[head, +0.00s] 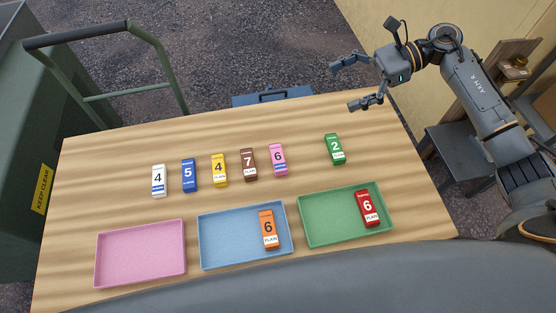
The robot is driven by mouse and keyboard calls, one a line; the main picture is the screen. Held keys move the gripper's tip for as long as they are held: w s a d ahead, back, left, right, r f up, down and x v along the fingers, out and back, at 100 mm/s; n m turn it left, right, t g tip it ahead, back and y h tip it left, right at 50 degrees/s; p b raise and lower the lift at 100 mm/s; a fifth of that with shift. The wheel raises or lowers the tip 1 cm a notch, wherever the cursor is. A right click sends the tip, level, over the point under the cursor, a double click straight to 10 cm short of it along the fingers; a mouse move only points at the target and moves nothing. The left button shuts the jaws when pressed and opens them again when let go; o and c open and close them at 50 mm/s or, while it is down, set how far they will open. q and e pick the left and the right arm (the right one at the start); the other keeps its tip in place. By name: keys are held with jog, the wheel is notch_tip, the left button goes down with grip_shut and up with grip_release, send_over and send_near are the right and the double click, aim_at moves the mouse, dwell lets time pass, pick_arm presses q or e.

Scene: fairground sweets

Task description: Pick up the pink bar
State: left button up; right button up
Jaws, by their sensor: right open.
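The pink bar (278,159), marked 6, lies on the wooden table between the brown bar (248,164) and the green bar (335,149). My right gripper (342,85) is open and empty. It is up and to the right of the pink bar in the head view, near the table's far edge and well apart from the bar. My left gripper is not in the head view.
White (158,180), blue (189,175) and yellow (219,170) bars continue the row leftward. In front stand an empty pink tray (98,259), a blue tray (203,242) holding an orange bar (268,229), and a green tray (322,242) holding a red bar (369,209).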

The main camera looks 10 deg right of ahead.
jog(key=b, duration=1.8)
send_near(281, 156)
jog(key=p+x, duration=0.2)
jog(key=x, duration=0.1)
jog(key=shift+a, duration=0.4)
jog(key=p+x, duration=0.2)
jog(key=x, duration=0.2)
jog(key=shift+s+a+f, duration=0.1)
jog(key=shift+a+f, duration=0.05)
jog(key=shift+a, duration=0.2)
jog(key=shift+a+f, duration=0.3)
jog(key=shift+a, duration=0.05)
jog(key=c, duration=0.8)
jog(key=shift+r, duration=0.1)
